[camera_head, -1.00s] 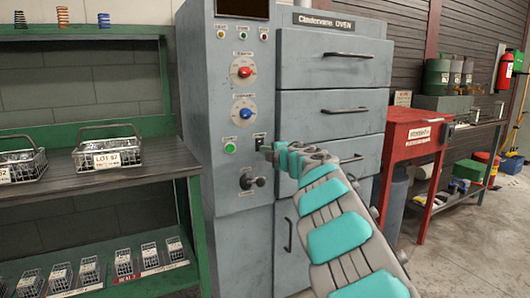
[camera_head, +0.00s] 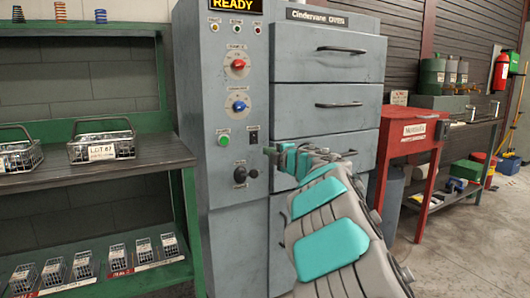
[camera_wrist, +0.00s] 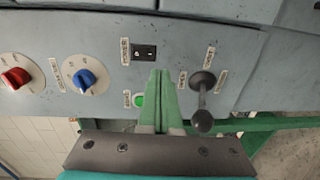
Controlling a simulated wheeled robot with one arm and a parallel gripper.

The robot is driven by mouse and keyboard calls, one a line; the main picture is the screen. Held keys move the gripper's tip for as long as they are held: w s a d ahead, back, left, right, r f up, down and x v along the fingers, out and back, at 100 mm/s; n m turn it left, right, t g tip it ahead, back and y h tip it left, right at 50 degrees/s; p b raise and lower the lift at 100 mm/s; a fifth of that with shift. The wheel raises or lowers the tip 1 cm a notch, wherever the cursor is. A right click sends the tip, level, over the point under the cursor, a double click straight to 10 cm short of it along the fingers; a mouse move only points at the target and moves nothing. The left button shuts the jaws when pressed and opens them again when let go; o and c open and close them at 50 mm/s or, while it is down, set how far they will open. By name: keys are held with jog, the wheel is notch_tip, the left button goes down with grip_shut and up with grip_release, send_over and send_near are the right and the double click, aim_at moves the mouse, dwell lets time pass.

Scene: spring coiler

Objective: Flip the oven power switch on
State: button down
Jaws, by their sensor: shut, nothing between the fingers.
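The grey oven cabinet (camera_head: 225,235) stands ahead, and its display (camera_head: 234,5) at the top reads "READY" in yellow. A small black rocker switch (camera_head: 253,136) sits on the control panel, right of a green button (camera_head: 224,140). In the wrist view the rocker (camera_wrist: 144,52) shows its two halves, but its label is too small to read. My gripper (camera_head: 268,151) is shut and empty, just below and right of the rocker in the head view. In the wrist view its green fingertips (camera_wrist: 160,75) are close to the rocker and apart from it.
A black-knobbed lever (camera_head: 240,174) sticks out below the rocker, near my fingers. Red (camera_head: 238,64) and blue (camera_head: 239,106) dials are above. Drawers with handles are on the right. A green shelf (camera_head: 100,170) with wire baskets stands left, a red cabinet (camera_head: 408,150) right.

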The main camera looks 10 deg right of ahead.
jog(key=v, duration=0.6)
jog(key=shift+f+b, duration=0.35)
jog(key=shift+f, duration=0.3)
jog(key=shift+s+d, duration=0.1)
